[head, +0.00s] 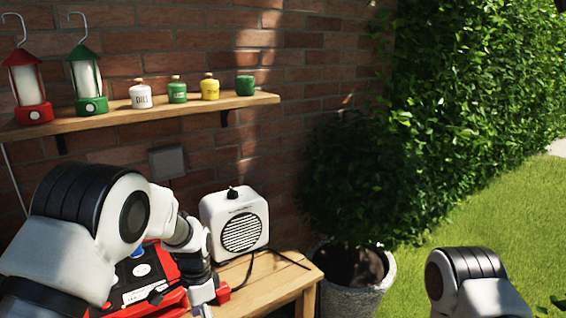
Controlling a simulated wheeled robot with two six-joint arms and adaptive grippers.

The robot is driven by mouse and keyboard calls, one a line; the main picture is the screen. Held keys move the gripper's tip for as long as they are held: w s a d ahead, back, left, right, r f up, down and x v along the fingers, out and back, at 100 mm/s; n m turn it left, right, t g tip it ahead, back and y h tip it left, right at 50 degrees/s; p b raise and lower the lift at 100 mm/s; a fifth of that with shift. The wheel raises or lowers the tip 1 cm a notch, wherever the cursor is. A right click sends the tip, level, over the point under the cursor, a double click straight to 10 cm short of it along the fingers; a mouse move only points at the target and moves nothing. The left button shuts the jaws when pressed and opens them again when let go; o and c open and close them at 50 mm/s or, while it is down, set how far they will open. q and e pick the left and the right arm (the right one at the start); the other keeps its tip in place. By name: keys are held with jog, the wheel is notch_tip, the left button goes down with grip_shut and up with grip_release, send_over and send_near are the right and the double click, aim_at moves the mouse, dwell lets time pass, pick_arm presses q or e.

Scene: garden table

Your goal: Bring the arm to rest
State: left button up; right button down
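My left arm comes in from the left and bends down over the wooden table (292,272). Its wrist is in front of a red machine (162,262) with white labels and a blue cap, and covers part of it. The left gripper's fingers are cut off by the bottom edge, so their state does not show. My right arm shows only as a dark and white joint at the bottom right, over the grass side. The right gripper is outside the view.
A white speaker-like box (236,222) with a black cable stands close right of my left wrist. A shelf (190,107) on the brick wall holds a red lantern (27,85), a green lantern (86,80) and several small containers. A potted bush (358,275) stands right of the table.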

pick_arm(q)
jog(key=s+a+f+n+g, duration=0.1)
jog(key=s+a+f+g, duration=0.1)
jog(key=s+f, duration=0.55)
jog(key=s+a+f+g, duration=0.2)
jog(key=s+f, duration=0.4)
jog(key=s, duration=0.2)
jog(key=s+a+f+n+t, duration=0.1)
jog(key=s+f+n+t, duration=0.1)
jog(key=s+n, duration=0.3)
jog(key=s+a+f+n+t, duration=0.1)
jog(key=s+f+n+t, duration=0.2)
jog(key=s, duration=1)
jog(key=shift+a+f+n, duration=0.4)
jog(key=shift+f+n, duration=0.2)
jog(key=shift+n, duration=0.6)
